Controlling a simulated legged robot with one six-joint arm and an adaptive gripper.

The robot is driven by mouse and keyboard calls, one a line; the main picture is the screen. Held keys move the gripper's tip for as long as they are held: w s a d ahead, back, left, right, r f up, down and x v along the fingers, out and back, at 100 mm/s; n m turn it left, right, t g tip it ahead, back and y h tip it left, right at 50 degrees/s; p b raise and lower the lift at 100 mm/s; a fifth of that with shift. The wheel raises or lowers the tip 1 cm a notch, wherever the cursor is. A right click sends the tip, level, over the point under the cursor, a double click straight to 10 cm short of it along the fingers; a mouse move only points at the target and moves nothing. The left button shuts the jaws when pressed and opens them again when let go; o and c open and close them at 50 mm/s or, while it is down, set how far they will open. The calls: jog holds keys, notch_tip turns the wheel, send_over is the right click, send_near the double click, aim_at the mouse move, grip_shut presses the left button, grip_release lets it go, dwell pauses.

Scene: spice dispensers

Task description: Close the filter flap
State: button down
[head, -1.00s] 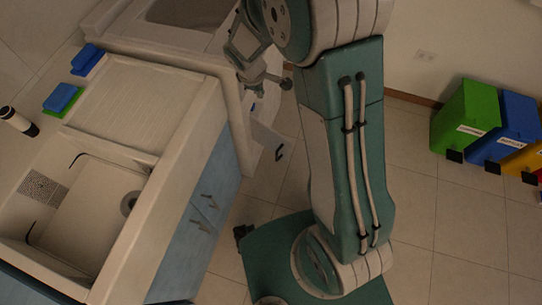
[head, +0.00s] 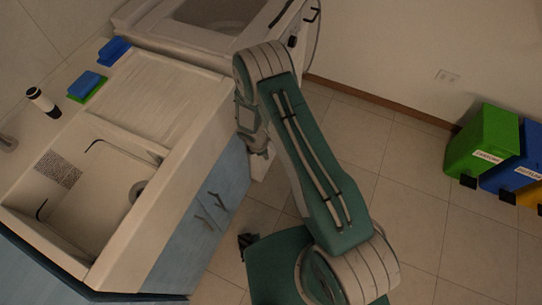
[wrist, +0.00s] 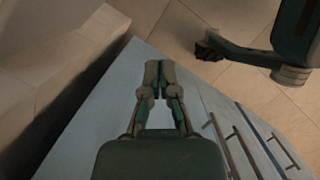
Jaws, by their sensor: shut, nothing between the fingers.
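The filter flap cannot be made out for certain. A pale piece (head: 262,166) low beside the white machine, just below my gripper in the head view, may be part of it; my arm hides most of that area. My gripper (head: 264,151) hangs beside the blue cabinet's far end in the head view. In the wrist view my gripper (wrist: 158,66) is shut and empty, its fingertips together in front of the pale blue cabinet front. The wrist view does not show a flap.
The white machine (head: 222,38) stands at the back, past the sink counter (head: 165,75). The blue cabinet (head: 208,195) with handles is under the counter. A green bin (head: 482,143) and a blue bin (head: 512,165) stand right. Tiled floor (head: 415,185) between is clear.

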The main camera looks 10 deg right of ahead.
jog(key=d+f, duration=0.6)
jog(key=f, duration=0.1)
jog(key=shift+f, duration=0.35)
